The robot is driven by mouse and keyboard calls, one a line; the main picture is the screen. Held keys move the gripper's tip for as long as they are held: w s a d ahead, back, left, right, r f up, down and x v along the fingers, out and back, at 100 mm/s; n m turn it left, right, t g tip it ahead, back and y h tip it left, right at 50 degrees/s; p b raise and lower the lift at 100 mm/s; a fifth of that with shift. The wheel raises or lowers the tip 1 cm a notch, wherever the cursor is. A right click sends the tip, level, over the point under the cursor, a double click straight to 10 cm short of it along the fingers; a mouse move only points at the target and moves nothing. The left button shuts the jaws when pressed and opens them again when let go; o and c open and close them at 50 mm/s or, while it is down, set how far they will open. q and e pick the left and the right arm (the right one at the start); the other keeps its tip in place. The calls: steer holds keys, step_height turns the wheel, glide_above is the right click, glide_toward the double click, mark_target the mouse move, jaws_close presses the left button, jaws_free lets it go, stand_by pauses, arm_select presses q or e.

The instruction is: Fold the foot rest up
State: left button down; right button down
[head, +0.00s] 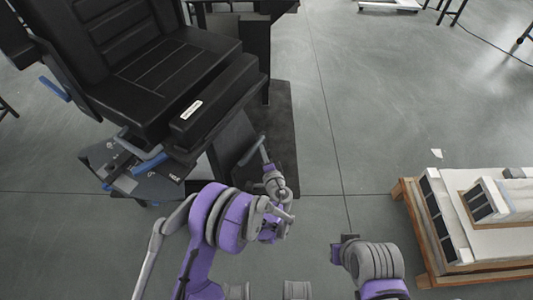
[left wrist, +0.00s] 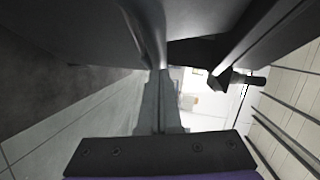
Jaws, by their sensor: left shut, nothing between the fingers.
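A black padded seat (head: 150,85) with a reclined back stands at the upper left of the head view. A dark panel that looks like the foot rest (head: 235,138) hangs tilted below its front edge. My left gripper (head: 263,148) is shut and empty, close beside the panel's right side. In the left wrist view its closed fingers (left wrist: 160,85) point up the picture toward a grey curved edge (left wrist: 150,30) under a dark surface. I cannot tell whether they touch it.
A dark mat (head: 283,120) lies on the floor beside the seat. A wooden pallet (head: 408,205) with stacked white and black panels stands at the right. Grey floor between the mat and the pallet is clear. Blue-handled parts (head: 55,89) stick out beside the seat.

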arm_select(q)
steer(key=shift+n+g+h, duration=0.3)
steer(key=shift+n, duration=0.1)
steer(key=a, duration=0.1)
steer(key=w+a, duration=0.2)
steer(key=a, duration=0.1)
steer(key=shift+w+r, duration=0.1)
steer(key=shift+r, duration=0.3)
steer(key=shift+w+a, duration=0.15)
steer(key=shift+a, duration=0.15)
arm_select(e)
steer(key=shift+s+r, duration=0.1)
steer(key=shift+r, duration=0.15)
arm_select(q)
steer(key=shift+r, duration=0.1)
